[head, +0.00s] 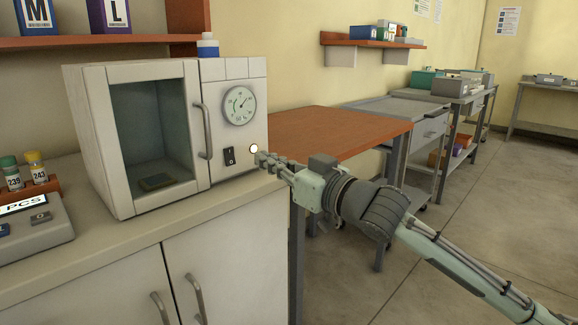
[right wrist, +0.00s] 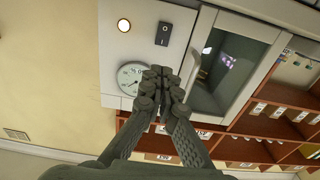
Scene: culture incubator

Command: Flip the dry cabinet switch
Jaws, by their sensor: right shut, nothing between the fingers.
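The dry cabinet (head: 130,85) is a white box with a glass door on the counter. Its black rocker switch (head: 229,156) sits low on the right front panel, under a round dial (head: 239,105). A round light (head: 253,148) glows beside the switch. My right gripper (head: 262,158) is shut and empty, just right of the switch and close to the light. In the right wrist view the switch (right wrist: 163,33) and lit lamp (right wrist: 124,25) show clear beyond the shut fingertips (right wrist: 160,80). Contact with the panel cannot be told. My left gripper is not in view.
The door handle (head: 203,130) stands out left of the switch. A device (head: 35,232) and capped vials (head: 37,168) are at the left. A brown table (head: 340,135) stands behind my right arm. Floor at right is open.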

